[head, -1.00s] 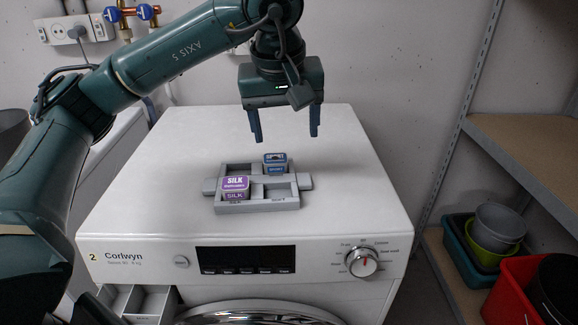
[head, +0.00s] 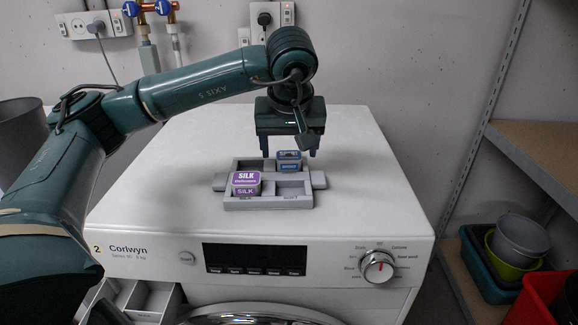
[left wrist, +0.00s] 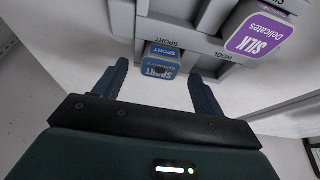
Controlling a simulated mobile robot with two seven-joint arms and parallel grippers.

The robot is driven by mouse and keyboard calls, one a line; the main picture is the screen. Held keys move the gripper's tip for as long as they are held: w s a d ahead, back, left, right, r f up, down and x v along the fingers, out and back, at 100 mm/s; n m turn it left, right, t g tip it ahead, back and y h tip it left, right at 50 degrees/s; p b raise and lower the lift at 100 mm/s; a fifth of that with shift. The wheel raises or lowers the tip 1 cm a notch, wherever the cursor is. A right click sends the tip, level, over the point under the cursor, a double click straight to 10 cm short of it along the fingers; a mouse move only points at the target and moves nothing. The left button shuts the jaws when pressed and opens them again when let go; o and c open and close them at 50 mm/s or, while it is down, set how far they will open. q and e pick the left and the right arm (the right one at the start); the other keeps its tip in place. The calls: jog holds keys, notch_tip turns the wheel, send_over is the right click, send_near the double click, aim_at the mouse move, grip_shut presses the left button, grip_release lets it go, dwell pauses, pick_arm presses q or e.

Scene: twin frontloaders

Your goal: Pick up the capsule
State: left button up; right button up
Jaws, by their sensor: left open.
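A blue and grey SPORT capsule (head: 289,161) sits in the back right compartment of a grey tray (head: 240,205) on top of the washing machine. A purple and white SILK capsule (head: 246,183) sits in the tray's front left compartment. My left gripper (head: 289,153) is open just above and behind the SPORT capsule, fingers pointing down. In the left wrist view the SPORT capsule (left wrist: 161,62) lies between and beyond the two fingertips (left wrist: 158,70), with nothing held. The SILK capsule (left wrist: 260,35) is off to the right there. My right gripper is not in view.
The white washing machine (head: 160,190) has a clear top around the tray. An open detergent drawer (head: 148,298) juts out at its front left. A wall with taps and a socket is behind. A shelf (head: 545,150) with tubs (head: 520,240) stands at the right.

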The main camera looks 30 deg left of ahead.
pick_arm(q)
jog(key=shift+x, duration=0.95)
jog(key=shift+r, duration=0.1)
jog(key=c, duration=1.1)
